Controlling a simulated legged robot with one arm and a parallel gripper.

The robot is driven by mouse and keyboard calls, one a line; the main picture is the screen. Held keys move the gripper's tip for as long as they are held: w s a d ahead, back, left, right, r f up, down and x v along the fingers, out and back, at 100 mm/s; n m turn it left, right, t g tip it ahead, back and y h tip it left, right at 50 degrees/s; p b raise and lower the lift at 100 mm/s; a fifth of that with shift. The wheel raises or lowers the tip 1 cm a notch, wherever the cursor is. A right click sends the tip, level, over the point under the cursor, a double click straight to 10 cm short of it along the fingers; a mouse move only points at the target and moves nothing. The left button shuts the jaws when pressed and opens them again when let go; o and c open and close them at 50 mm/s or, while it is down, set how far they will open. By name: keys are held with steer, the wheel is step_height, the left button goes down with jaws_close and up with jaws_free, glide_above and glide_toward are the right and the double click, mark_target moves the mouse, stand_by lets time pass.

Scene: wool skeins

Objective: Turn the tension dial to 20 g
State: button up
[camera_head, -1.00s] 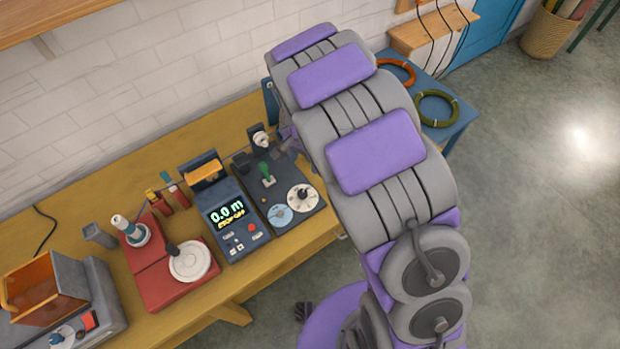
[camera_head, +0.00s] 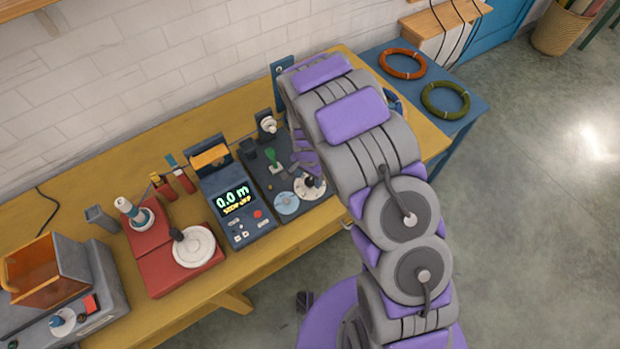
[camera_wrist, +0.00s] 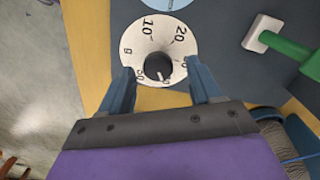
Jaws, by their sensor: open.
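The tension dial (camera_head: 298,191) is a white round plate with a black knob on the dark panel at the right of the bench. In the wrist view the dial (camera_wrist: 145,48) shows 10 and 20 on its far side; the marks on the near side are partly hidden and hard to read. A pale line on the black knob (camera_wrist: 157,64) points toward the near side, away from the 20. My gripper (camera_wrist: 162,78) is open, one finger on each side of the knob, with no clear contact. In the head view my arm partly covers the dial and the gripper.
A light blue disc (camera_head: 286,204) sits left of the dial. A green lever (camera_head: 275,157) stands behind it, and in the wrist view the lever (camera_wrist: 290,50) is at right. A display unit (camera_head: 236,205) reading 0.0 m and a red winder (camera_head: 165,270) stand farther left.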

steer(key=shift+a+f, duration=0.3)
steer(key=shift+f, duration=0.35)
steer(key=shift+d, duration=0.65)
steer(key=shift+c, duration=0.4)
steer(key=c, duration=0.3)
steer(key=shift+a, duration=0.4)
steer(key=c, duration=0.4)
steer(key=shift+d, duration=0.1)
steer(key=shift+c, duration=1.2)
